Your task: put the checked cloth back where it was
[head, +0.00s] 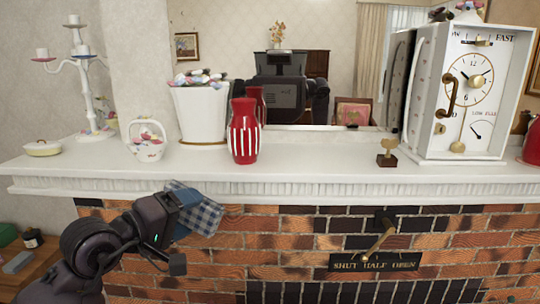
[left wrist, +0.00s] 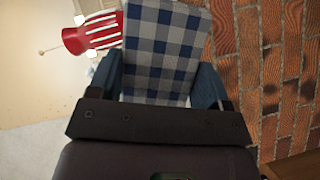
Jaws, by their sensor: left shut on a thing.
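The blue and white checked cloth (head: 199,211) is in my left gripper (head: 188,200), just below and in front of the white mantel shelf (head: 300,174). In the left wrist view the cloth (left wrist: 165,45) fills the space between the two blue-grey fingers (left wrist: 160,88), and the gripper is shut on it. The cloth looks flat and stiff there, not hanging in folds. Part of it is hidden behind the gripper in the head view. My right gripper is in neither view.
On the mantel stand a candelabrum (head: 87,80), a small basket (head: 147,142), a white planter (head: 202,113), a red striped vase (head: 243,132), a small trophy (head: 387,152) and a white clock (head: 460,90). Shelf between vase and trophy is clear. Brick wall (head: 300,235) lies below.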

